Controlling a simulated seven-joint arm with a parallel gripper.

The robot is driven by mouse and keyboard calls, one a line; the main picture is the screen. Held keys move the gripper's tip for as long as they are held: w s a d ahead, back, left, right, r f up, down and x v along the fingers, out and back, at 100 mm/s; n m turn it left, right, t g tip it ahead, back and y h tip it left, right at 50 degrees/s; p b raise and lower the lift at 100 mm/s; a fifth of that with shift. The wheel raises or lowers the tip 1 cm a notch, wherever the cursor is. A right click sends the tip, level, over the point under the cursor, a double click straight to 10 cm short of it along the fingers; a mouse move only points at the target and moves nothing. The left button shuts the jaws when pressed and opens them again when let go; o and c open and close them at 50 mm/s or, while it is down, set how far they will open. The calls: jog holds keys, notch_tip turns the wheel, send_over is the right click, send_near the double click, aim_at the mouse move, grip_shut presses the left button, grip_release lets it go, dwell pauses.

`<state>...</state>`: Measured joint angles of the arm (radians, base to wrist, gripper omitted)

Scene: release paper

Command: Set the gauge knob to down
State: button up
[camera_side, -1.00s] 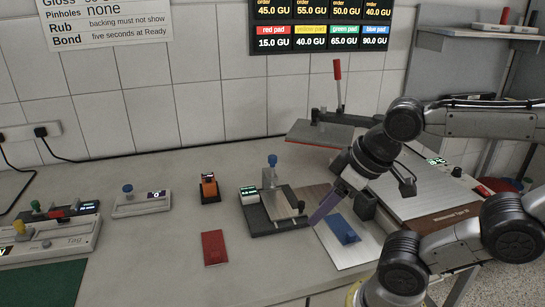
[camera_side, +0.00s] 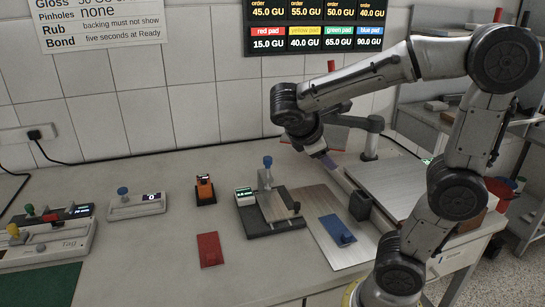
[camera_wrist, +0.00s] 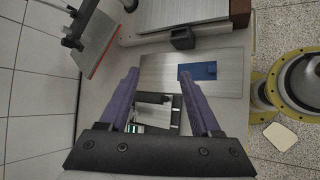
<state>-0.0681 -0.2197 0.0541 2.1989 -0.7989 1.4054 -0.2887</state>
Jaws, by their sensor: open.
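The gauge (camera_side: 262,226) is a dark base with a metal plate, a small lit display (camera_side: 244,193) and an upright post. Its blue knob (camera_side: 267,161) tops the post and looks raised in the side view. My gripper (camera_side: 329,162), with purple fingers, is to the right of the post and behind it, apart from it. In the wrist view my gripper (camera_wrist: 160,74) is open with nothing held. The gauge (camera_wrist: 154,99) shows between and beyond the fingers there; its knob cannot be made out.
A metal sheet (camera_side: 318,203) with a blue pad (camera_side: 336,229) lies right of the gauge. A red pad (camera_side: 210,250) and an orange device (camera_side: 204,191) are left. A press with a tilted plate (camera_wrist: 100,38) stands behind.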

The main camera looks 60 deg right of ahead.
jog(key=w+d+n+g+h, duration=0.1)
jog(key=w+d+n+h, duration=0.1)
jog(key=w+n+h, duration=0.45)
jog(key=w+a+f+n+t+h, duration=0.1)
jog(key=w+a+f+n, duration=0.1)
jog(key=w+f, duration=0.45)
jog(key=w+a+f+n+t+h, duration=0.1)
jog(key=w+a+f+n+h, duration=0.15)
jog(key=w+f, duration=0.4)
jog(key=d+y, duration=0.1)
jog(key=d, duration=1.3)
jog(key=shift+w+d+r, duration=0.15)
jog(key=shift+d+r, duration=0.15)
jog(key=shift+r, duration=0.15)
grip_shut()
